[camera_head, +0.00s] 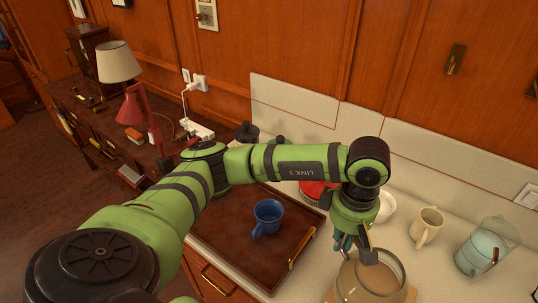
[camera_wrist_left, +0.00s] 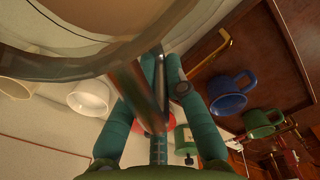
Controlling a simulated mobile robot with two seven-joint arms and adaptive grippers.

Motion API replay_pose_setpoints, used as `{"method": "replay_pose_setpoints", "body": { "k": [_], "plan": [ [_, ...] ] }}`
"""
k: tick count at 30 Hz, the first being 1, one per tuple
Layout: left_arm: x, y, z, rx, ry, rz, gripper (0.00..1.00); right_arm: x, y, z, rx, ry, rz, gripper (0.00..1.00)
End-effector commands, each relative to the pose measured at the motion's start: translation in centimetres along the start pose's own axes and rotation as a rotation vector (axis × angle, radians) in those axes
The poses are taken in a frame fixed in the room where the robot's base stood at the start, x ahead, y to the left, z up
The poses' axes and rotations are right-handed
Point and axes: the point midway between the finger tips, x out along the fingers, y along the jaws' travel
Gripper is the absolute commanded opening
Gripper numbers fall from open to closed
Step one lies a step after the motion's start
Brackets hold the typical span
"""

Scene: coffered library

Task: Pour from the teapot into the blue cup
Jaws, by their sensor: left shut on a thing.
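The teapot (camera_head: 394,270), a clear glass vessel with tan liquid, is at the bottom of the head view, cut by the frame edge. My left gripper (camera_head: 356,248) is shut on it; in the wrist view, the left gripper (camera_wrist_left: 158,85) has its fingers around a brown handle (camera_wrist_left: 132,92), with the teapot rim (camera_wrist_left: 130,52) above. I cannot tell whether the teapot touches the counter. The blue cup (camera_head: 268,214) stands upright on the brown tray (camera_head: 222,236), left of the gripper and apart from it; the blue cup also shows in the wrist view (camera_wrist_left: 228,100). My right gripper is out of view.
A white bowl (camera_head: 386,207), a beige mug (camera_head: 427,226) and a glass pitcher with bluish contents (camera_head: 482,250) stand on the counter at right. A red object (camera_head: 314,190) is behind my arm. A green cup (camera_wrist_left: 262,122) shows in the wrist view. The tray's handle (camera_head: 301,247) faces the teapot.

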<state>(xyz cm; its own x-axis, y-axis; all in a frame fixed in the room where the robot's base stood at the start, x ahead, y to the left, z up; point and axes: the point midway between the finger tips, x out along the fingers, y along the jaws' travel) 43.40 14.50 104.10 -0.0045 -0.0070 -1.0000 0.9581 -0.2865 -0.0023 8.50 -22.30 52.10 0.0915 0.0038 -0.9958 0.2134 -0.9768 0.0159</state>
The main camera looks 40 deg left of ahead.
Motion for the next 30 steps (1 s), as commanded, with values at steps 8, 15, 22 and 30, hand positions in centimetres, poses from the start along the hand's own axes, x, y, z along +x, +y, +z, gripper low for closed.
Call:
{"method": "replay_pose_setpoints", "body": {
  "k": [8, 15, 22, 30],
  "plan": [
    [0.5, 1.4, 1.1, -0.456, -0.007, 0.005, 0.0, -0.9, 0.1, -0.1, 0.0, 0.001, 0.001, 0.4],
    [1.1, 2.5, 1.9, -0.849, -0.01, 0.01, 0.0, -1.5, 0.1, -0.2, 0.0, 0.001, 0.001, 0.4],
    [1.8, 3.4, 2.7, -1.224, -0.012, 0.013, 0.0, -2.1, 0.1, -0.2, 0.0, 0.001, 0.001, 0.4],
    [2.5, 4.4, 3.7, -1.663, -0.016, 0.021, 0.0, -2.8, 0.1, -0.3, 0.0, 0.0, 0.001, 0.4]
  ]
}}
